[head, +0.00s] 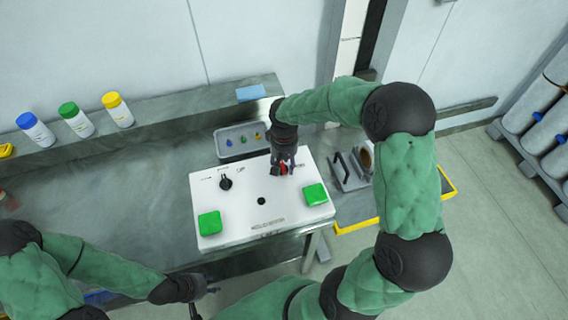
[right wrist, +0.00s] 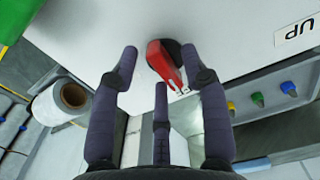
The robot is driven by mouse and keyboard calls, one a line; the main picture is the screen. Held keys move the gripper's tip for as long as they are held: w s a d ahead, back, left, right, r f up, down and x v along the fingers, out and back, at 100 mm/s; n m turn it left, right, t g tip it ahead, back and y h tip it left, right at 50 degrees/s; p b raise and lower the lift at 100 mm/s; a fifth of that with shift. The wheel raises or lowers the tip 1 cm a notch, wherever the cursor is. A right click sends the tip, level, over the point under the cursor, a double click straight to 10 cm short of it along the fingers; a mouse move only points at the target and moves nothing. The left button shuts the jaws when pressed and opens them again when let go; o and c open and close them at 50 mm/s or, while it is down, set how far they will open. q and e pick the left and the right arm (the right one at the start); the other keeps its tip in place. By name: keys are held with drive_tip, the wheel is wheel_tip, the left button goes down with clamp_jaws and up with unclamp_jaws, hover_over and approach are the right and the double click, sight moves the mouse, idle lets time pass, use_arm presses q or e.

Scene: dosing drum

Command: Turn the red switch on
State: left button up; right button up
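The red switch (head: 283,169) sits on the white panel box (head: 240,215), partly hidden by my right gripper (head: 284,172) in the head view. In the right wrist view the red switch (right wrist: 163,60) has a round base and a lever pointing down and right. My right gripper (right wrist: 159,63) has its fingers spread, one on each side of the switch, with visible gaps at the left finger; the right finger is very close to the lever.
The box also carries a black knob (head: 226,183) and two green pads, left (head: 210,223) and right (head: 316,194). A grey tray (head: 228,131) with small coloured items lies behind it. Blue-, green- and yellow-capped bottles (head: 76,120) stand on the back ledge.

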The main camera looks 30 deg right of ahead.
clamp_jaws()
drive_tip(key=shift+m, duration=0.3)
drive_tip(key=m+b, duration=0.1)
drive_tip(key=m, duration=0.2)
drive_tip(key=shift+a+m, duration=0.1)
drive_tip(key=shift+m, duration=0.2)
drive_tip(key=m+b, duration=0.1)
drive_tip(key=m, duration=0.3)
drive_tip(key=shift+s+a+m, duration=0.1)
drive_tip(key=shift+m, duration=0.2)
drive_tip(key=m+b, duration=0.1)
drive_tip(key=m, duration=0.3)
drive_tip(key=shift+a+f, duration=0.1)
drive_tip(key=shift+a, duration=0.05)
drive_tip(key=m+b, duration=0.1)
drive_tip(key=m, duration=0.4)
drive_tip(key=shift+a, duration=0.1)
